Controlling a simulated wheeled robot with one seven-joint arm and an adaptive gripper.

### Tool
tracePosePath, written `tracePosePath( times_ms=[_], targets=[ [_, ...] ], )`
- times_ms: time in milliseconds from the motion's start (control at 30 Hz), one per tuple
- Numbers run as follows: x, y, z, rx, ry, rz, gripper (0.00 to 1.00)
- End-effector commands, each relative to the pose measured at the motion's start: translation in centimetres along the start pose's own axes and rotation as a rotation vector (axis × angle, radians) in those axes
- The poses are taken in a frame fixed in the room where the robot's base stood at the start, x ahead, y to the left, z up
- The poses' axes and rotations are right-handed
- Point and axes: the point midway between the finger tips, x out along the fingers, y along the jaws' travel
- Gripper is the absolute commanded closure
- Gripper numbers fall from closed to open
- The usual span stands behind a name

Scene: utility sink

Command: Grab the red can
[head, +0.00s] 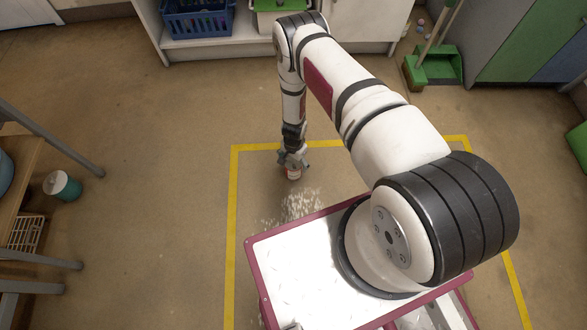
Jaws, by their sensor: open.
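Pale debris (300,203) lies on the floor near the can. A teal container (62,186) stands at left near a wooden table (22,175). A blue basket (198,20) sits on a shelf at the back. A green dustpan (436,67) stands at back right. Floor left of the tape is mostly clear.

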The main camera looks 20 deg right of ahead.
Motion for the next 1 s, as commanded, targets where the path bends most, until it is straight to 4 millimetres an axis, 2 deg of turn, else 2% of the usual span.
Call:
tracePosePath(
  times_ms=[200,300,533,567,767,800,1000],
  targets=[
    [3.3,0.3,0.6,-0.001,0.000,0.001,0.21],
    [4.3,0.2,0.6,-0.001,0.000,0.000,0.21],
    [4.4,0.2,0.6,-0.001,-0.001,0.000,0.21],
    [4.4,0.2,0.6,-0.001,-0.001,0.000,0.23],
    [4.4,0.2,0.6,-0.001,0.000,0.001,0.68],
    [4.4,0.2,0.6,-0.001,0.000,0.001,0.72],
    [4.4,0.2,0.6,-0.001,0.000,0.001,0.72]
  ],
)
